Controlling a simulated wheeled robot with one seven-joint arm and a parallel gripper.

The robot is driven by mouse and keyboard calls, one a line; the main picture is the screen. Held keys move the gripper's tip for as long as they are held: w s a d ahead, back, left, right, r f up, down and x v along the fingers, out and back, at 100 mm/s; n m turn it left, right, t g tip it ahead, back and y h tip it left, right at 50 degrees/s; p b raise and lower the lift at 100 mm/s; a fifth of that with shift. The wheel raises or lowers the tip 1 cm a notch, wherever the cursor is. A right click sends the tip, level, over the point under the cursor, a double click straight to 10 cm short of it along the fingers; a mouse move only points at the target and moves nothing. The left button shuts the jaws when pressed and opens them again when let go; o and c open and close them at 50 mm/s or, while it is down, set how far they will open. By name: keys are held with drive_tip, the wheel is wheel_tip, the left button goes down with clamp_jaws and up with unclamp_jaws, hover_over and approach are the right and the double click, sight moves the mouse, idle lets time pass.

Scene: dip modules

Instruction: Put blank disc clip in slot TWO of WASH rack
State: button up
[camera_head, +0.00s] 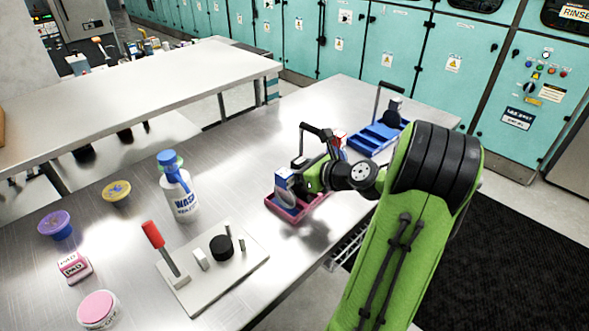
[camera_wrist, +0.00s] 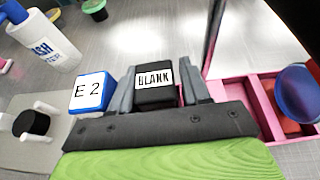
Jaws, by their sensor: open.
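My gripper (camera_wrist: 157,92) is open, with one finger on each side of a black block labelled BLANK (camera_wrist: 153,78), the blank disc clip. Whether the fingers touch it cannot be told. To its left is a blue block with a white label reading "E 2" (camera_wrist: 88,92). A pink rack (camera_wrist: 262,92) lies to the right, with a blue disc (camera_wrist: 300,95) over its right part. In the head view my gripper (camera_head: 308,178) is over the pink rack (camera_head: 297,212), beside a blue and white piece (camera_head: 283,182). The blank clip is hidden there. No WASH marking is readable on a rack.
A blue rack (camera_head: 366,143) with a handle stands farther back. A WASH bottle (camera_head: 180,190) and a grey plate (camera_head: 240,265) with a red-handled lever (camera_head: 155,236) and black puck (camera_head: 221,248) stand left. Tubs and a PAD box (camera_head: 74,267) lie farther left.

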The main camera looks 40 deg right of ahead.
drive_tip(key=p+v, duration=0.3)
drive_tip(key=v, duration=0.9)
